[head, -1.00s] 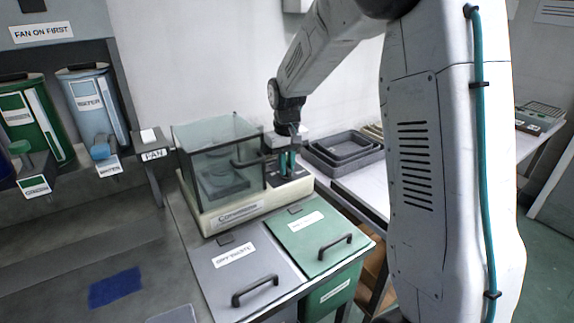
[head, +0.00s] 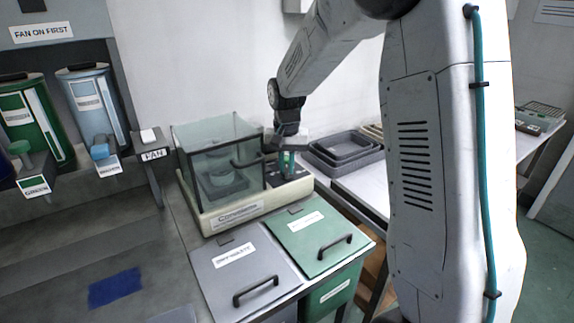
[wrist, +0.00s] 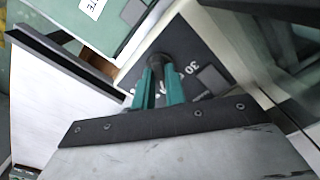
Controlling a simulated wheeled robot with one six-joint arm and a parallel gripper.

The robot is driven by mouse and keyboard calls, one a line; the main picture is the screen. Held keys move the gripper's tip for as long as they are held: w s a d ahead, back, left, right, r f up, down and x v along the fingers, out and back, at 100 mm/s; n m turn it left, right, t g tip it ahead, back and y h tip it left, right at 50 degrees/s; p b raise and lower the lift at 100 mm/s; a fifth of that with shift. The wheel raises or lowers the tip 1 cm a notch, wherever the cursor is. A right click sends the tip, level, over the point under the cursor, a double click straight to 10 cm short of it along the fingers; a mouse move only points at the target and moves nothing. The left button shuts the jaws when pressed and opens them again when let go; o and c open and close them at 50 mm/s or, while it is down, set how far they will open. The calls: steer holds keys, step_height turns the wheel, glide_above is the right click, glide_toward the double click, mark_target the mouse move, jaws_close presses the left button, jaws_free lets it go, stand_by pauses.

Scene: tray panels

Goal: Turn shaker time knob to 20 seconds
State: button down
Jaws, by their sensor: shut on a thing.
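The shaker (head: 235,213) stands on the bench in the head view, a cream base with a clear box on its left part. Its dark control panel (wrist: 196,58) fills the upper middle of the wrist view, with a printed "30" near the knob. The time knob (wrist: 158,61) is a dark round cap. My gripper (wrist: 157,78), with green fingers, points down at the panel and is shut on the knob. The fingers hide part of the dial, so I cannot read where the knob points. In the head view my gripper (head: 287,163) hides the knob.
A grey lid (head: 235,268) and a green lid (head: 305,238) with black handles lie in front of the shaker. Grey trays (head: 345,150) are stacked behind at right. A fan switch box (head: 152,152) stands to the left.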

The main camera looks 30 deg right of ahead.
mark_target(287, 168)
stand_by(0.3)
steer(key=c, duration=1.4)
jaws_free()
steer(key=shift+c, duration=0.2)
steer(key=shift+r, duration=0.15)
step_height(287, 168, up, 8)
steer(key=shift+f, duration=0.2)
steer(key=s+a+r+n, duration=0.1)
steer(key=s+a+n, duration=0.1)
steer(key=s, duration=0.9)
steer(key=s+a+r+n+t, duration=0.1)
steer(key=s+a+n, duration=0.1)
steer(key=s, duration=0.9)
steer(key=s+a+r+n, duration=0.2)
steer(key=s+a, duration=0.1)
steer(key=s, duration=0.9)
